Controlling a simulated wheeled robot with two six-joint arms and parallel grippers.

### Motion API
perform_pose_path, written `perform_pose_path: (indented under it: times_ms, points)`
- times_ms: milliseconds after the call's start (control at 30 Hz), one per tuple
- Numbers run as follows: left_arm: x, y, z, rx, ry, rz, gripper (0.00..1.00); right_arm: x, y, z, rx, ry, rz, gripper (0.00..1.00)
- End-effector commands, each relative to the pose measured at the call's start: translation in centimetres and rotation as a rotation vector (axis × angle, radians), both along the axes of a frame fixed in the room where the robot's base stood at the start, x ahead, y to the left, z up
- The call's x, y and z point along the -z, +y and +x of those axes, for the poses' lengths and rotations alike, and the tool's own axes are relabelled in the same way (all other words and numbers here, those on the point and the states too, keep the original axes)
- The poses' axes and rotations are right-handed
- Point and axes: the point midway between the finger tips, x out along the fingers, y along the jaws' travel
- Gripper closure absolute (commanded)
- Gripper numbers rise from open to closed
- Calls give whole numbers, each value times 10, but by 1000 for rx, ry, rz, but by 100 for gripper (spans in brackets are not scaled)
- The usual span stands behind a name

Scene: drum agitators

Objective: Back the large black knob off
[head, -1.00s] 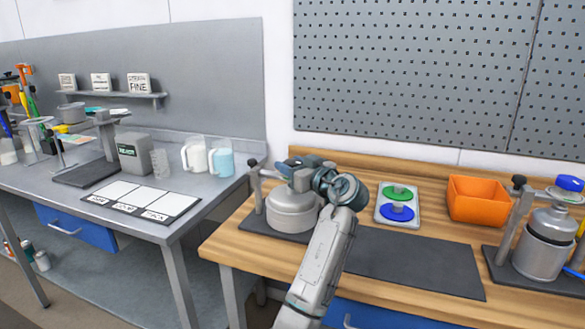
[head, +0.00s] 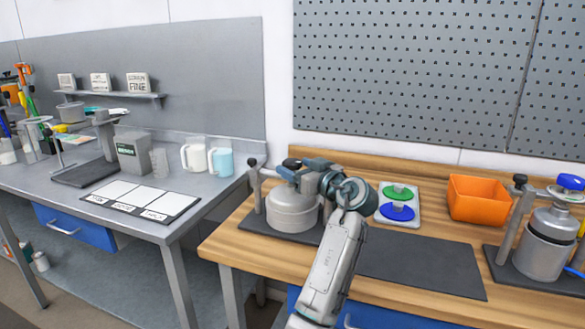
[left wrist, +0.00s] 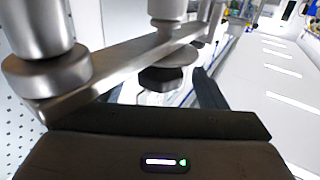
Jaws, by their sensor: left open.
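A silver drum (head: 292,208) stands on a dark mat on the wooden bench, with a clamp post (head: 257,190) beside it. A black knob (head: 293,163) shows at the top, above the drum. My left gripper (head: 302,169) is open at the height of the drum's top, its fingers close around the knob's area; contact cannot be told. In the left wrist view, a dark faceted knob (left wrist: 165,78) sits below a metal bar (left wrist: 130,62), with one dark finger to its right. The bar hides part of the space between the fingers. My right gripper is out of view.
A tray with green and blue discs (head: 418,212) and an orange bin (head: 480,198) stand to the right. A second drum (head: 545,243) with a clamp is at the far right. A dark mat (head: 420,262) lies bare in front. A grey table (head: 215,203) stands left.

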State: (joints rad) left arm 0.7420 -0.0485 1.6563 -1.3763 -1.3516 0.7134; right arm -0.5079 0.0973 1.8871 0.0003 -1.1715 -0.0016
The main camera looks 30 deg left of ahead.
Motion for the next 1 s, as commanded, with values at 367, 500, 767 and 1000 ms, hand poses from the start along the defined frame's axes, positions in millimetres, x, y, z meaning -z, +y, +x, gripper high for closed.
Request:
perform_pose_path:
  times_ms: [367, 500, 767, 1000]
  points:
    - [3, -66, -22, 2, 0, -3, 34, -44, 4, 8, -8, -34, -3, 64]
    - [2, -77, -26, 0, 1, -3, 34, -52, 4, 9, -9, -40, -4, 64]
    - [1, -80, -27, -1, 2, -2, 34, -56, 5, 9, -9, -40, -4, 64]
    - [0, -75, -27, 1, 3, 6, 33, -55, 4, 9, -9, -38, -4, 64]
